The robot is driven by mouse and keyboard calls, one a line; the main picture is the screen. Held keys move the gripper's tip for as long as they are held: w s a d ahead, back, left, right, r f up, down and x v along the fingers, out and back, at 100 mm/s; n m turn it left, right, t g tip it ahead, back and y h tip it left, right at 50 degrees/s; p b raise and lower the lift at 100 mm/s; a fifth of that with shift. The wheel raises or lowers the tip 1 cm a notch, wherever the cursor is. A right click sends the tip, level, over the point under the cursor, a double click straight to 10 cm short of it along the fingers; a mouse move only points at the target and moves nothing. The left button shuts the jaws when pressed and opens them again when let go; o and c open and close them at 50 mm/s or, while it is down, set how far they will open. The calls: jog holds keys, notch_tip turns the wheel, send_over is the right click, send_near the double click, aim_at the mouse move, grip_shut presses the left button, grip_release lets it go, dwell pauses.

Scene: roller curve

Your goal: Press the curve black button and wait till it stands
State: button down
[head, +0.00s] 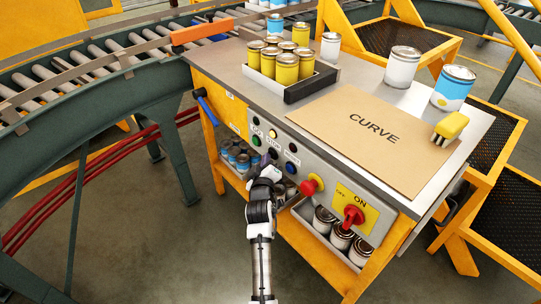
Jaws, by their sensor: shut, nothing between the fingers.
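The control panel (325,186) is on the front face of the metal table, below a cardboard sheet (343,134) reading CURVE. The small labels are too blurred to read surely, so I cannot tell which dark one is the curve button. My gripper (264,163) is shut and empty, just in front of the panel below the lower dark button. I cannot tell whether its tips touch the panel.
Two red knobs, a left one (312,185) and a right one (353,216), stick out right of my gripper. Cans fill an upper tray (312,86) and lower bins. A roller conveyor (95,60) curves at the left. A yellow brush (452,126) lies at the table's right.

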jog(key=shift+s+a, duration=0.4)
jog(key=shift+a, duration=0.1)
jog(key=shift+a, duration=0.1)
jog(key=s+a+b, duration=0.1)
jog(key=a, duration=0.1)
jog(key=s+a+b, duration=0.1)
jog(key=s+a, duration=0.1)
dwell(0.3)
dwell(0.6)
